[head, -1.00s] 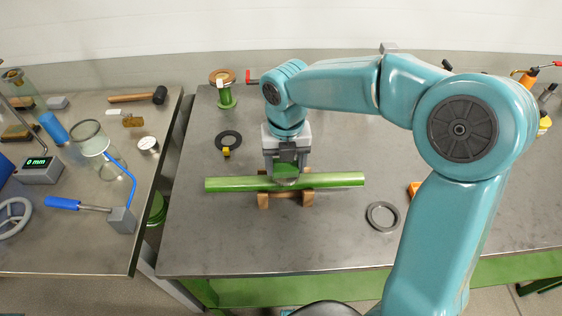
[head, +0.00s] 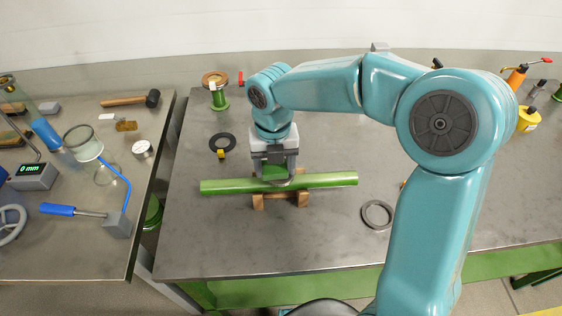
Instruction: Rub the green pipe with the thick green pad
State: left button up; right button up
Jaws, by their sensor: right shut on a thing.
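The green pipe (head: 326,180) lies level across a brown wooden cradle (head: 258,201) on the metal table, in the middle of the head view. My right gripper (head: 275,180) comes down over the middle of the pipe. It is shut on the thick green pad (head: 275,172), which shows between its fingers. The pad is at the pipe's upper, far side; I cannot tell whether it touches. The fingers partly hide the pad and the pipe's middle. My left gripper is not in view.
A grey ring (head: 377,215) lies right of the pipe, and a dark ring (head: 222,143) lies behind it to the left. A green spool (head: 218,98) stands at the back. A cluttered side table (head: 75,240) is at the left. The table front is clear.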

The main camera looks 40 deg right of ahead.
dwell(0.3)
jog(key=shift+s+d+f, duration=0.15)
jog(key=shift+s+d, duration=0.5)
jog(key=shift+d, duration=0.35)
jog(key=shift+a, duration=0.1)
jog(key=shift+w+a, duration=0.3)
jog(key=shift+a, duration=0.15)
jog(key=shift+w+a+p, duration=0.3)
jog(key=shift+a, duration=0.2)
jog(key=shift+d, duration=0.15)
